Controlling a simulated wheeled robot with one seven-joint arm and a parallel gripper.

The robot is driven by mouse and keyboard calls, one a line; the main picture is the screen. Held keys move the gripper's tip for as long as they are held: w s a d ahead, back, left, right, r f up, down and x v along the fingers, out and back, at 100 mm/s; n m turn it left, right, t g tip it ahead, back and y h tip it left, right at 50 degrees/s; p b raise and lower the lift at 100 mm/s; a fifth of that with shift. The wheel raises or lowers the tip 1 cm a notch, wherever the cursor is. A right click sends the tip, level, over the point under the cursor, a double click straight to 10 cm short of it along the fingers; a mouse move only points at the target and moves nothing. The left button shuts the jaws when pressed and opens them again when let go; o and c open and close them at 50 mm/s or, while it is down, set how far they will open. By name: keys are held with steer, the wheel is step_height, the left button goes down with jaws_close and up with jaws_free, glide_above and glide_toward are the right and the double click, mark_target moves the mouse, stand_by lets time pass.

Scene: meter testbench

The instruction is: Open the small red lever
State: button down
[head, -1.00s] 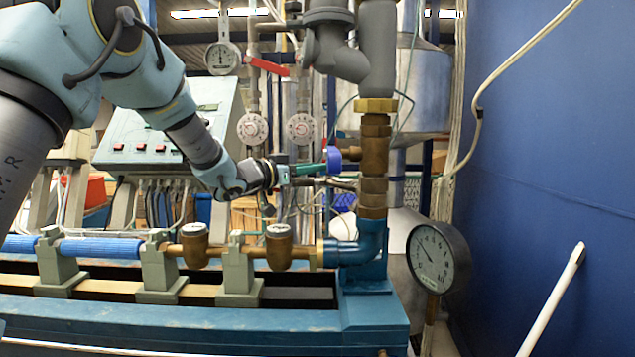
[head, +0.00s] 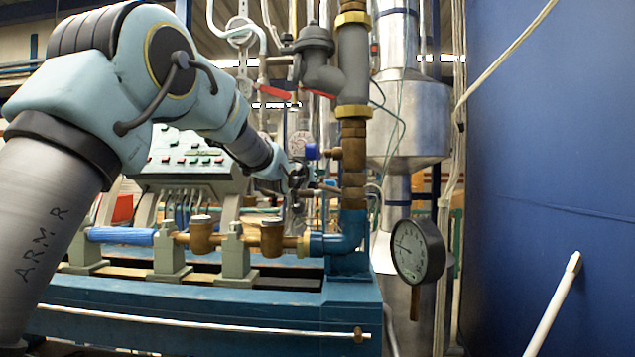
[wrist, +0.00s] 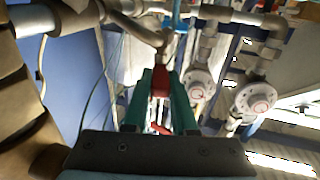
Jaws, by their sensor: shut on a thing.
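In the wrist view the two green fingers of my gripper (wrist: 161,95) point away from the camera with a small red lever (wrist: 160,83) between their tips. The fingers appear closed on it, and it sits at a grey pipe fitting. A second bit of red shows lower between the fingers. In the head view my gripper (head: 302,178) is among the pipes behind the brown vertical fitting. Its fingertips and the lever they hold are too hidden there to make out.
A larger red lever (head: 275,92) sits on the pipes above. A blue-capped valve (head: 313,151) and brass column (head: 353,165) stand close right of my gripper. A pressure gauge (head: 417,250) and blue wall (head: 550,150) are further right.

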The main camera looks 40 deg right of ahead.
stand_by(0.4)
steer(key=c, duration=0.7)
jaws_free()
steer(key=shift+s, duration=0.1)
steer(key=b+v, duration=0.2)
steer(key=v, duration=0.8)
steer(key=shift+s+a+b, duration=0.25)
steer(key=shift+a+b, duration=0.05)
steer(key=shift+c, duration=0.3)
